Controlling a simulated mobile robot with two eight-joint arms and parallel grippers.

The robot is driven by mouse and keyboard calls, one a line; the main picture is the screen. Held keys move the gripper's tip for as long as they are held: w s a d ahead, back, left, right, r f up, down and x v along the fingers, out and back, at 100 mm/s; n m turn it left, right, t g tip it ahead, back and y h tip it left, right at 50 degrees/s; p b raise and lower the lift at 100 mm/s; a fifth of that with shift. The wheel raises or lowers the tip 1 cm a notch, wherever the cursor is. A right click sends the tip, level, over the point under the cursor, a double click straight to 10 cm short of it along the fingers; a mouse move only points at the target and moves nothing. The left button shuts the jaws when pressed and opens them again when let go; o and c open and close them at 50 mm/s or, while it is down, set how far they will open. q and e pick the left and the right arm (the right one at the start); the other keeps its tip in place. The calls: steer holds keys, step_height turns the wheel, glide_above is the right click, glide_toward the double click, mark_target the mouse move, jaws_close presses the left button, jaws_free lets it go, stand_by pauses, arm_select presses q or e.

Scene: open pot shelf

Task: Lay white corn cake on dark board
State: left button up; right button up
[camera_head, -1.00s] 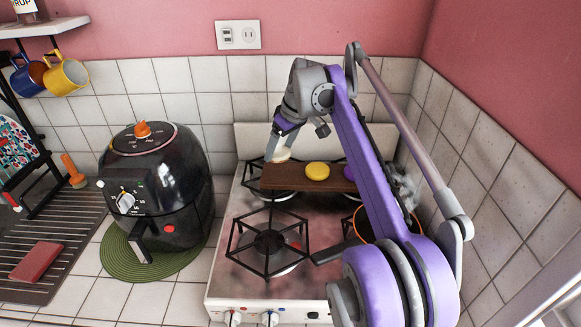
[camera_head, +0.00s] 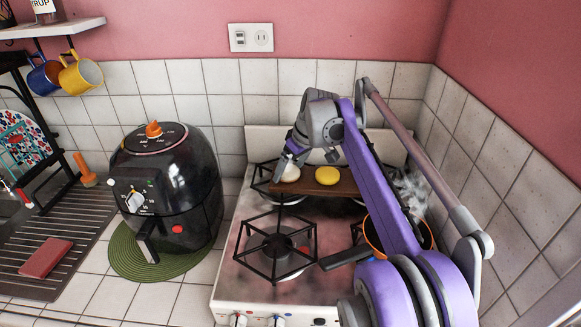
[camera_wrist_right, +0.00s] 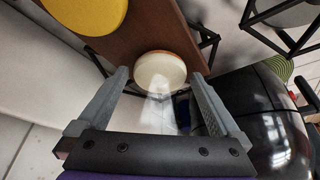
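The white corn cake (camera_head: 290,174) lies on the left end of the dark board (camera_head: 343,184), which rests across the back of the stove. In the right wrist view the cake (camera_wrist_right: 160,70) sits at the end of the board (camera_wrist_right: 150,33), between and slightly beyond my fingertips. A gap shows on both sides of it. My right gripper (camera_head: 284,170) is open just beside the cake; its spread fingers also show in the wrist view (camera_wrist_right: 159,76). A yellow cake (camera_head: 327,176) lies on the board to the right. My left gripper is not in view.
The black air fryer (camera_head: 167,190) stands left of the stove on a green mat (camera_head: 122,262). A pan with an orange rim (camera_head: 432,240) stands front right, partly behind my arm. The front left burner (camera_head: 275,247) is empty.

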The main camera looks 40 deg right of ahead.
steer(key=p+v, duration=0.1)
steer(key=v, duration=1.1)
steer(key=shift+r, duration=0.2)
